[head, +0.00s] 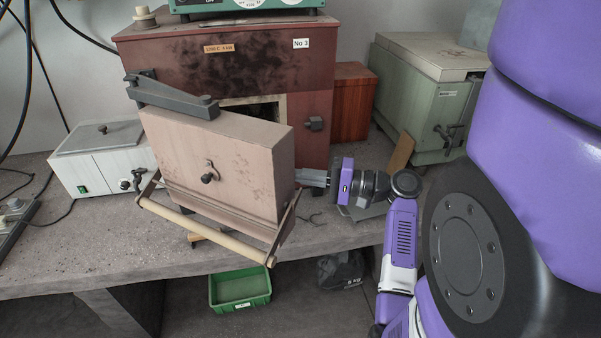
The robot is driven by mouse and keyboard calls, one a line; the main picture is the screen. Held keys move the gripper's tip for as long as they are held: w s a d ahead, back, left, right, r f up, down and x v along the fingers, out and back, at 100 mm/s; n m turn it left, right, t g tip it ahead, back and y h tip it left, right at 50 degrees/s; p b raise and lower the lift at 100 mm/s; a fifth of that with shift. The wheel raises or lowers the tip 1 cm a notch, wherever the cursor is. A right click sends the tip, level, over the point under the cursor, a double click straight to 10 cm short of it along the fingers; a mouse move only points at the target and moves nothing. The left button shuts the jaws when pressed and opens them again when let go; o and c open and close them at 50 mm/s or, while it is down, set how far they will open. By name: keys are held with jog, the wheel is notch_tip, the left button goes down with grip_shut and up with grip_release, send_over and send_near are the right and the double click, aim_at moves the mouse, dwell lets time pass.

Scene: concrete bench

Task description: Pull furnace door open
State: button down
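The furnace (215,55) is a dark red, soot-stained box on the bench, marked "No 3". Its thick pinkish door (235,160) is swung partly open on a grey hinge arm (170,97) at the upper left. A strip of the furnace opening (262,108) shows above and behind the door. A pale bar handle (205,232) on two side brackets runs along the door's lower front. My gripper (312,178) is at the door's right edge, its fingers pointing left, beside or behind that edge. The fingertips are partly hidden, so contact and finger gap are unclear.
A white box with a green switch (102,160) stands left of the door. A reddish wooden block (352,103) and a green-grey box (425,100) stand at the right. A green crate (240,288) sits below the bench (75,250). Cables hang at the left.

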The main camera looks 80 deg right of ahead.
aim_at(271, 212)
jog(key=shift+a, duration=0.1)
jog(key=w+a+m+h, duration=0.1)
jog(key=a, duration=0.3)
jog(key=w+a+m+h+p, duration=0.1)
jog(key=a+h, duration=0.1)
jog(key=a, duration=0.2)
jog(key=w+a+m+h+p, duration=0.1)
jog(key=a+h, duration=0.1)
jog(key=a, duration=0.2)
jog(key=shift+w+a+m+g, duration=0.2)
jog(key=shift+w+m+g, duration=0.1)
jog(key=shift+g, duration=0.1)
jog(key=w+a+m+g+h, duration=0.6)
jog(key=w+a+h, duration=0.3)
jog(key=w+a, duration=1.4)
jog(key=shift+w+m+g, duration=0.3)
jog(key=shift+w+m, duration=0.2)
jog(key=shift+w, duration=1.6)
jog(key=shift+s, duration=0.1)
